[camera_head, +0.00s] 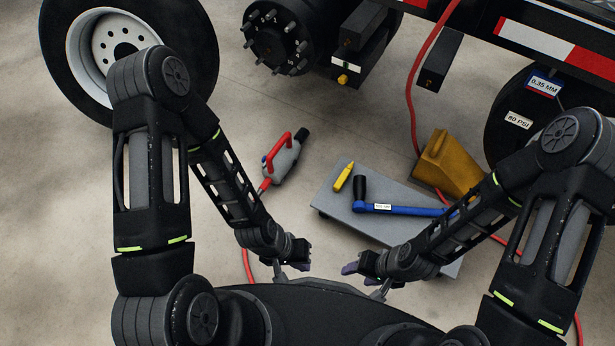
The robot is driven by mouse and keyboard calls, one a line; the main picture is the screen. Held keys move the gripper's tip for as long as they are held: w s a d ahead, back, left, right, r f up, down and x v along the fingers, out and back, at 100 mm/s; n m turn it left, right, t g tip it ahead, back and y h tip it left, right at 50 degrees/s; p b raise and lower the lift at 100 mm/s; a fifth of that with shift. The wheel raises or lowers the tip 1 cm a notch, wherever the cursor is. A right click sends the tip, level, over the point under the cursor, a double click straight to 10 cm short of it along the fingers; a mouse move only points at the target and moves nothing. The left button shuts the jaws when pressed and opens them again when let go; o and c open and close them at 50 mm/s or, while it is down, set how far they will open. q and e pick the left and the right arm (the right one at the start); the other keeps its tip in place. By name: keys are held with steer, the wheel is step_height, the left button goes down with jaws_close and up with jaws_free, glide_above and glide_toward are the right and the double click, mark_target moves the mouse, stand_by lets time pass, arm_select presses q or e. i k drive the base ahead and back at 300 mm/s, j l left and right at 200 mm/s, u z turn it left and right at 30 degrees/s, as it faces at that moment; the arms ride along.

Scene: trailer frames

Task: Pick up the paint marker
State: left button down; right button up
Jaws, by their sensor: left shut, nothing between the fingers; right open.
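The paint marker (344,177) is a short yellow stick with a narrow tip. It lies at the far left corner of a grey low platform (333,204), beside the black end of a blue wrench. My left gripper (305,266) is shut and empty, low in the view to the left of the platform. My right gripper (349,269) is open and empty, in front of the platform's near edge. Both grippers are apart from the marker, on the near side of it.
A blue torque wrench (412,210) lies across the platform, partly behind my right arm. A yellow wheel chock (447,165) stands at the right. A grey-and-red air tool (281,160) with a red hose lies on the floor at the left. A wheel (73,45) and hub (272,40) are behind.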

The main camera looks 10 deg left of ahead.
mark_target(344, 176)
steer(key=i+l, duration=0.1)
steer(key=l, duration=0.3)
steer(key=i+l, duration=0.1)
steer(key=l, duration=0.35)
steer(key=i+l, duration=0.1)
steer(key=l, duration=0.3)
steer(key=u, duration=1.85)
